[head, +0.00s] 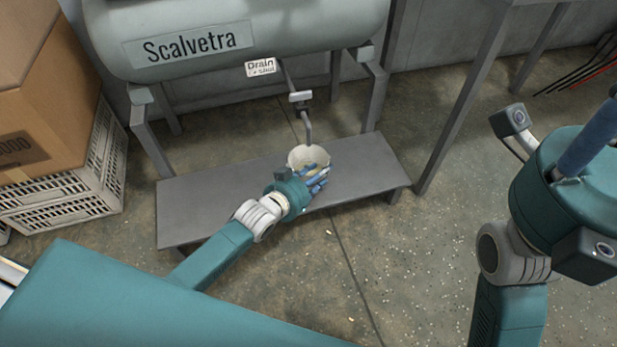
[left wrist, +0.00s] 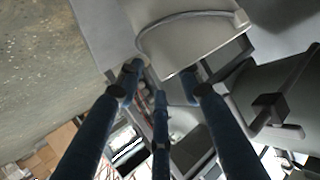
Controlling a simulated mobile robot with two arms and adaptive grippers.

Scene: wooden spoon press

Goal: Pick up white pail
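The white pail (head: 308,155) stands on a grey metal shelf (head: 200,208), below the drain spout of a tank. My left gripper (head: 317,176) is at the pail's near side and hides part of it. In the left wrist view the pail (left wrist: 188,42) is large, with a thin curved handle along its side. The blue fingers of my left gripper (left wrist: 163,88) are spread apart, with the pail just past their tips. Whether a fingertip touches it, I cannot tell. My right gripper (head: 592,135) is at the right edge, partly cut off.
A grey tank (head: 240,35) labelled Scalvetra hangs above the shelf, with a drain pipe (head: 307,125) ending over the pail. Grey legs (head: 150,135) flank the shelf. Cardboard boxes (head: 45,100) on a white crate (head: 105,160) stand at left. The floor in front is open.

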